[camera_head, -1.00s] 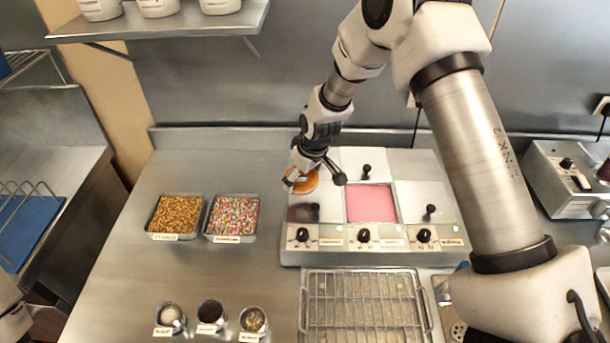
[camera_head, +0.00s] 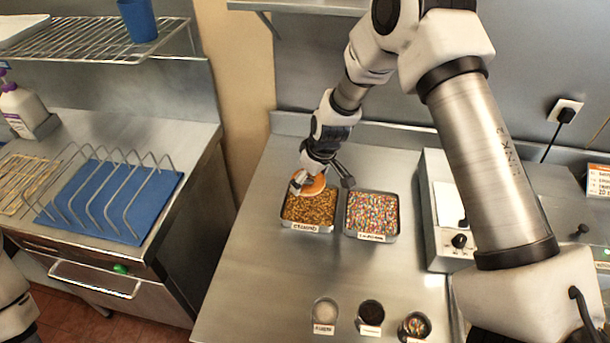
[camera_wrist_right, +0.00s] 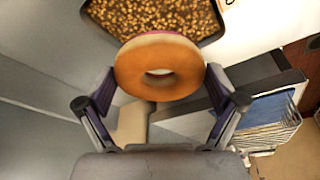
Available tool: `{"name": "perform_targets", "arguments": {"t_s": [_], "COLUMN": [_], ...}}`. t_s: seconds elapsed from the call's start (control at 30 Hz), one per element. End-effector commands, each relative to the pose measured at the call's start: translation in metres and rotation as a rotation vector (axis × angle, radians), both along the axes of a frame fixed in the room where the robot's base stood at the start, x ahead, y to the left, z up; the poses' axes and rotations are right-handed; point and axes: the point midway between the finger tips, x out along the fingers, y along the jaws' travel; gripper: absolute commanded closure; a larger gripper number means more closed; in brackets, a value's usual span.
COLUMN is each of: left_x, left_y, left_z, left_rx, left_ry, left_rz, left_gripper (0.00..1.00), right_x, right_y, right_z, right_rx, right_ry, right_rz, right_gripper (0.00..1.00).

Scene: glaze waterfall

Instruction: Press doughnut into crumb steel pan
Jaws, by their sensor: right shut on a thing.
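The doughnut (camera_head: 313,186) is a golden-brown ring with a central hole. My right gripper (camera_head: 322,180) is shut on it and holds it over the back part of the crumb pan. In the right wrist view the doughnut (camera_wrist_right: 140,66) sits between the two fingers, and a thin pink edge shows on its far side. The crumb steel pan (camera_head: 309,229) is a square steel tray filled with brown crumbs. The pan (camera_wrist_right: 212,38) also shows beyond the doughnut in the right wrist view. Whether the doughnut touches the crumbs cannot be told. My left gripper is not in view.
A steel pan of coloured sprinkles (camera_head: 372,213) stands just right of the crumb pan. Several small cups (camera_head: 371,313) stand near the counter front. The glaze unit (camera_head: 440,235) is at the right. A blue mat with a wire rack (camera_head: 110,200) lies on the left counter.

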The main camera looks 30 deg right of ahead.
Motion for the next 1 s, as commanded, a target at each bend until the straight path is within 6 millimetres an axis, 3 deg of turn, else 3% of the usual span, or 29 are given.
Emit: {"name": "perform_targets", "arguments": {"t_s": [1.0], "left_x": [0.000], "left_y": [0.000], "left_z": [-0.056], "left_rx": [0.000], "left_ry": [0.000], "left_rz": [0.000], "left_gripper": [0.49], "right_x": [0.000], "right_y": [0.000], "right_z": [-0.065], "right_rx": [0.000], "right_ry": [0.000], "right_rz": [0.001], "right_gripper": [0.41]}}
